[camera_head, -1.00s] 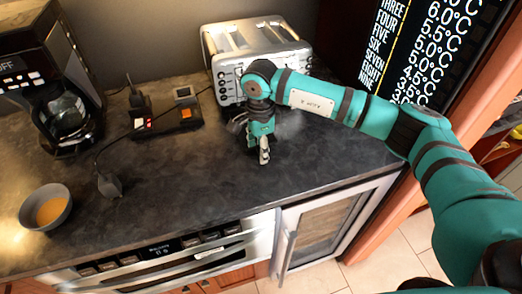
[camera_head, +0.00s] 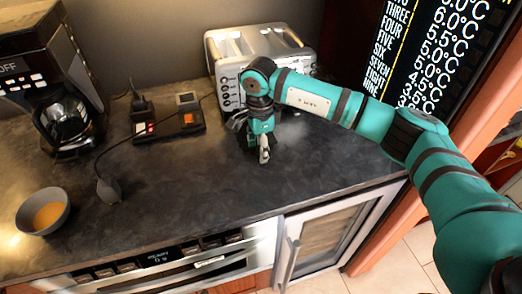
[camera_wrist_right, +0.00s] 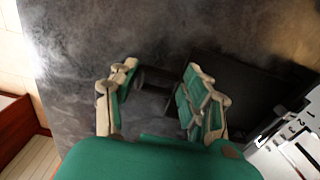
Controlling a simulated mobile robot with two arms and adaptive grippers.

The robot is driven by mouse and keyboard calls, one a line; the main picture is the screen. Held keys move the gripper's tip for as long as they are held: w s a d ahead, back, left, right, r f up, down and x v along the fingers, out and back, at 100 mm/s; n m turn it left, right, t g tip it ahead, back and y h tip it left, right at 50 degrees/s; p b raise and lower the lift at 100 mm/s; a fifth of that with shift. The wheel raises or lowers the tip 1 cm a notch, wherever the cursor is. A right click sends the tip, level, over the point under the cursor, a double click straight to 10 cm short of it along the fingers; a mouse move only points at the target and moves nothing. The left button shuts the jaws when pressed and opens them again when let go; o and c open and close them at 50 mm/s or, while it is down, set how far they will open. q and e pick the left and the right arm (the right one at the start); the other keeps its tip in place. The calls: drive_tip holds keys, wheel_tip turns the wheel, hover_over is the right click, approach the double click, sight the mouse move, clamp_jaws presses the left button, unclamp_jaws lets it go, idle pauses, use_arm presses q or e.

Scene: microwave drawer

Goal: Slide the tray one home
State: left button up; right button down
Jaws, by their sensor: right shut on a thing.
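Tray one appears to be the thin dark tray (camera_wrist_right: 240,88) sticking out low from the front of the toaster in the right wrist view. Its dark handle end (camera_wrist_right: 152,78) lies between my right gripper's fingers. My right gripper (camera_wrist_right: 155,95) is shut on it, close above the counter. In the head view my right gripper (camera_head: 264,155) points down in front of the silver toaster (camera_head: 228,90), and the arm hides most of the tray. The toaster's numbered front (camera_wrist_right: 300,140) shows at the right edge of the wrist view. My left gripper is not in view.
A coffee maker (camera_head: 30,62) stands at the left, with a grey bowl (camera_head: 30,217) in front. A black device with an orange switch (camera_head: 188,118) and a corded dark bulb (camera_head: 108,188) lie mid-counter. The dark counter (camera_head: 190,190) before the gripper is clear.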

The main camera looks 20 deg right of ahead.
drive_tip(key=shift+w+b, duration=0.4)
drive_tip(key=shift+w, duration=0.3)
drive_tip(key=shift+w, duration=0.1)
drive_tip(key=shift+w+a+b, duration=0.1)
drive_tip(key=shift+w+b, duration=0.75)
drive_tip(key=shift+w, duration=0.45)
drive_tip(key=shift+w+b, duration=0.75)
drive_tip(key=shift+w, duration=0.4)
drive_tip(key=shift+w+b, duration=0.5)
drive_tip(key=shift+w, duration=0.5)
drive_tip(key=shift+w, duration=0.1)
